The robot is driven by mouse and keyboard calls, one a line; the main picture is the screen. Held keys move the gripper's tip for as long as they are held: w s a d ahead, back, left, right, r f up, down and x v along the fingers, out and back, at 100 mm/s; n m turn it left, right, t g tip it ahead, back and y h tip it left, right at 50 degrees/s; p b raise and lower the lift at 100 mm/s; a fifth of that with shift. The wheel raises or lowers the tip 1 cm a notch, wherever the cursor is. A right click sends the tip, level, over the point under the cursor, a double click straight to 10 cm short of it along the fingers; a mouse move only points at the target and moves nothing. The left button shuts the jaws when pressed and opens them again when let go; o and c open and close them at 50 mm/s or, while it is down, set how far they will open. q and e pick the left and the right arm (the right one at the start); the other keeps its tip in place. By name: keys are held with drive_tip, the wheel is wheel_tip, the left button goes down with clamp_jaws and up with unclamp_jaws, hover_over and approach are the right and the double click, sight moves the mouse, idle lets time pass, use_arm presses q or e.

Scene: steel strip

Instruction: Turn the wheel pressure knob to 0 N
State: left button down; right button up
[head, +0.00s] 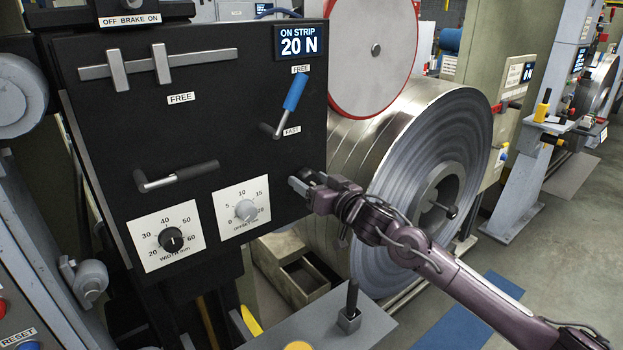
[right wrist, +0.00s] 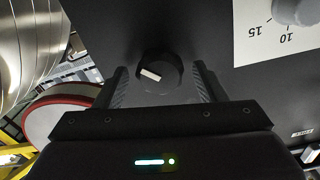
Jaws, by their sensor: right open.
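A black round knob (right wrist: 160,74) with a white pointer mark sits on the dark panel (head: 200,125), right of the offset dial. No label for it can be read, and in the head view my right gripper (head: 303,184) hides it. In the right wrist view, my right gripper (right wrist: 163,85) is open, with one finger on each side of the knob and a visible gap on both sides. Nothing is gripped. The display (head: 300,43) at the panel's top right reads "ON STRIP 20 N". My left gripper is not in view.
The panel also bears an offset dial (head: 245,209), a width dial (head: 171,239), a black-handled lever (head: 178,175) and a blue-handled lever (head: 295,92). A large steel coil (head: 440,125) stands close behind my right arm. A grey ledge with a black stick (head: 351,300) is below.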

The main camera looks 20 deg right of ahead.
drive_tip(key=shift+w, duration=0.15)
drive_tip(key=c, duration=1)
